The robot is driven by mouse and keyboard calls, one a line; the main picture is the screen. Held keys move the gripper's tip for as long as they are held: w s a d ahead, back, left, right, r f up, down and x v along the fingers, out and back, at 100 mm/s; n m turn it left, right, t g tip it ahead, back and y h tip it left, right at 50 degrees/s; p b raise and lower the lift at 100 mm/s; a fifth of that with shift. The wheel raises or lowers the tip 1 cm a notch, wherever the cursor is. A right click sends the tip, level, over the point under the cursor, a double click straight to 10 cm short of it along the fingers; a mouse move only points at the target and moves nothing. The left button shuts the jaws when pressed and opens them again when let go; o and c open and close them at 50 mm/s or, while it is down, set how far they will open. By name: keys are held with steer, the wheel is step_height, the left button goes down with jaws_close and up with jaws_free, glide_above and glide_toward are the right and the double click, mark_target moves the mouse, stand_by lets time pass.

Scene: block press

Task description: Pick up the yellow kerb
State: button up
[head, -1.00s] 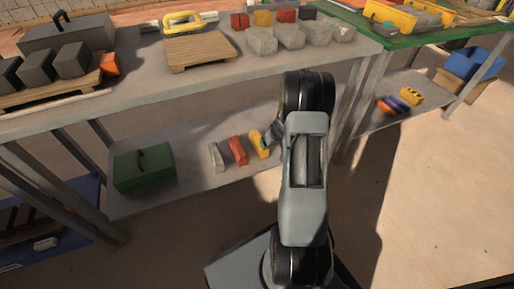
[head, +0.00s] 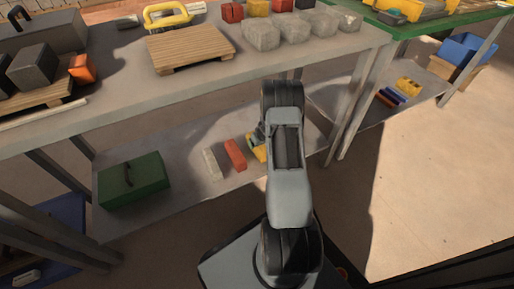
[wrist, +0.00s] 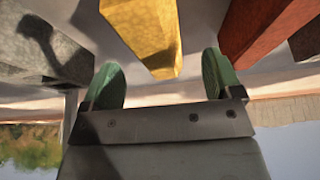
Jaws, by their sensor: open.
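The yellow kerb (head: 255,150) lies on the lower shelf of the grey bench, at the right end of a short row of blocks, partly hidden by my arm. In the wrist view the yellow kerb (wrist: 148,35) is in front of my gripper (wrist: 160,66), its near end in line with the gap between the two green fingers. The fingers are open and hold nothing. No contact with the kerb is visible. In the head view my arm hides most of the gripper.
A red block (head: 235,154) lies beside the kerb, then a pale grey block (head: 211,164). The red block also shows in the wrist view (wrist: 258,28). A green box (head: 134,180) stands further left on the shelf. The bench top (head: 120,82) overhangs the shelf.

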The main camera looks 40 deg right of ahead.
steer(key=shift+p+x, duration=0.85)
steer(key=shift+x, duration=2.1)
steer(key=shift+d, duration=0.1)
steer(key=shift+c, duration=0.2)
jaws_close()
steer(key=shift+w+r, duration=0.1)
